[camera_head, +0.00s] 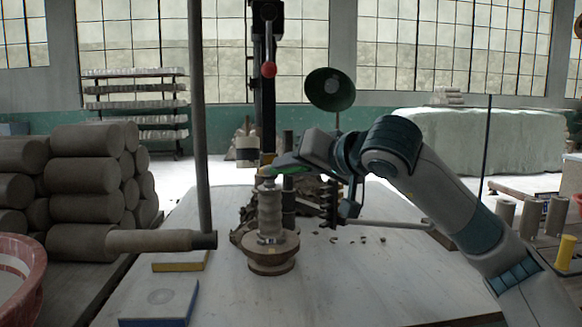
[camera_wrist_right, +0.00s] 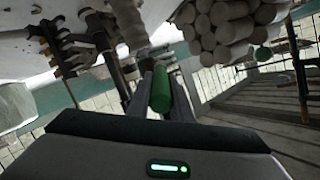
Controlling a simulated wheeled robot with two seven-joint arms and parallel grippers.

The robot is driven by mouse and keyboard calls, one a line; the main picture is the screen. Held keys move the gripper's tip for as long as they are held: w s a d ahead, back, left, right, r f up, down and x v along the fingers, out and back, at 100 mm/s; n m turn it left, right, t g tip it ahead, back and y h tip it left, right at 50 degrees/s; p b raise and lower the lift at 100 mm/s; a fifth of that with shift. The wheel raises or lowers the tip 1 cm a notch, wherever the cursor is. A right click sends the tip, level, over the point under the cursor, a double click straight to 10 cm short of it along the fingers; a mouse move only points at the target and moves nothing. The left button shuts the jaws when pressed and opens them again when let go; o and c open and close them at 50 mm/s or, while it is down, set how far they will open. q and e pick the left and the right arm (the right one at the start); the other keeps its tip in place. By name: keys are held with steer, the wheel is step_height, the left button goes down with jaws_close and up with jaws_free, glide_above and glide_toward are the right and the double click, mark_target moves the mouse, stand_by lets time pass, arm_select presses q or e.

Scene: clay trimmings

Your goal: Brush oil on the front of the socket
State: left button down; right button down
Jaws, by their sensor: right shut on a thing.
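A pale ridged upright piece (camera_head: 270,213), possibly the socket, stands on a round brown flared base (camera_head: 271,258) near the middle of the table. My right gripper (camera_head: 277,170) reaches in from the right, beside the top of this piece. It is shut on a green handle (camera_wrist_right: 160,91), which shows between the fingers in the right wrist view and is likely the brush. The bristles are hidden, and I cannot tell whether the brush touches the piece. My left gripper does not show.
A horizontal brown bar with a dark end (camera_head: 160,240) juts in from the left near a vertical post (camera_head: 200,120). Clay cylinders (camera_head: 85,190) are stacked at left. The table's front right (camera_head: 380,285) is clear.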

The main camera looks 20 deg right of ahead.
steer(key=shift+w+d, duration=0.15)
steer(key=shift+w, duration=0.25)
steer(key=shift+d, duration=0.1)
steer(key=d, duration=0.1)
steer(key=s+d, duration=0.1)
steer(key=d, duration=0.1)
steer(key=shift+s+d+b, duration=0.15)
steer(key=shift+d+b, duration=0.15)
steer(key=shift+b, duration=0.1)
steer(key=shift+a, duration=0.15)
stand_by(0.7)
steer(key=shift+w+a, duration=0.35)
steer(key=shift+a, duration=0.55)
steer(key=shift+w+a, duration=0.3)
steer(key=shift+a, duration=0.6)
